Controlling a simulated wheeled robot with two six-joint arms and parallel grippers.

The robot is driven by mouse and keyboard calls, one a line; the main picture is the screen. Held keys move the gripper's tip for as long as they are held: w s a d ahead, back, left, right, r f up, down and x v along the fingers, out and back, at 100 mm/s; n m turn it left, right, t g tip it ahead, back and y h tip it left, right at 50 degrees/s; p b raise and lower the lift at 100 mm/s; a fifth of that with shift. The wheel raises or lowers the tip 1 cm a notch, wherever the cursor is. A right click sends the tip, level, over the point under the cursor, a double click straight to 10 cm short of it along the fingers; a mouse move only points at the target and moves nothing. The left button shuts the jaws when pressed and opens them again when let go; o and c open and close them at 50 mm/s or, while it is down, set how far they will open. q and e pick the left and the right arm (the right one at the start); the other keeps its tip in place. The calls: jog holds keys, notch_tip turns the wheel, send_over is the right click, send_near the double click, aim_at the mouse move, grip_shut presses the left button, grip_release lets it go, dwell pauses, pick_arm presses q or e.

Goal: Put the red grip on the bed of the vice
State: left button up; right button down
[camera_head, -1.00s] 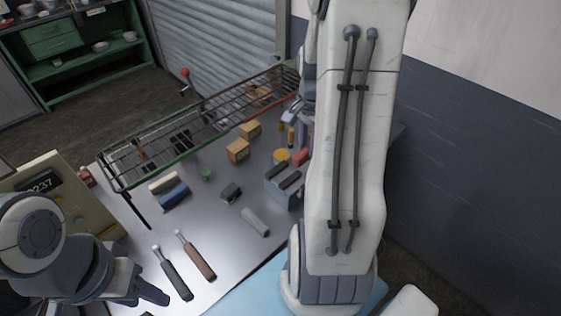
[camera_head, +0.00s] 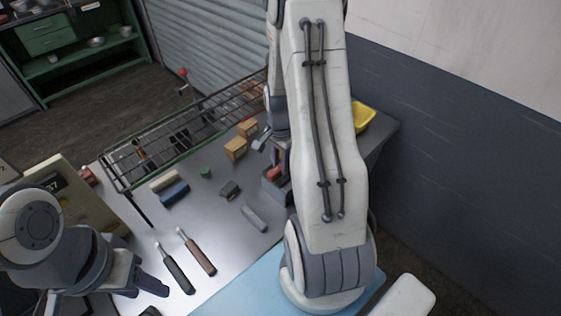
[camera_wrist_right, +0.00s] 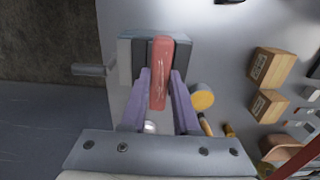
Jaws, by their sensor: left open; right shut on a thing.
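The red grip (camera_wrist_right: 160,75) is between the two lilac fingers of my right gripper (camera_wrist_right: 161,88), which is shut on it. In the right wrist view it overlaps the vice (camera_wrist_right: 125,52), between its dark jaws. I cannot tell whether it touches the bed, which is mostly hidden by the grip and fingers. In the head view my right arm covers much of the vice (camera_head: 270,187); my right gripper (camera_head: 283,160) points down over it, with a bit of the red grip (camera_head: 272,173) showing. My left gripper (camera_head: 145,284) is open and empty at the lower left.
A wire rack (camera_head: 190,128) stands along the table's back. Wooden boxes (camera_head: 236,148), a grey wedge (camera_head: 254,217), a blue block (camera_head: 173,193) and two handled tools (camera_head: 198,256) lie left of the vice. A yellow-topped roll (camera_wrist_right: 203,97) is close beside it.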

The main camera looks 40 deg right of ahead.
jog(key=shift+f, duration=0.1)
jog(key=c, duration=1.1)
grip_release()
jog(key=shift+f, duration=0.1)
jog(key=o, duration=0.4)
jog(key=shift+o, duration=0.2)
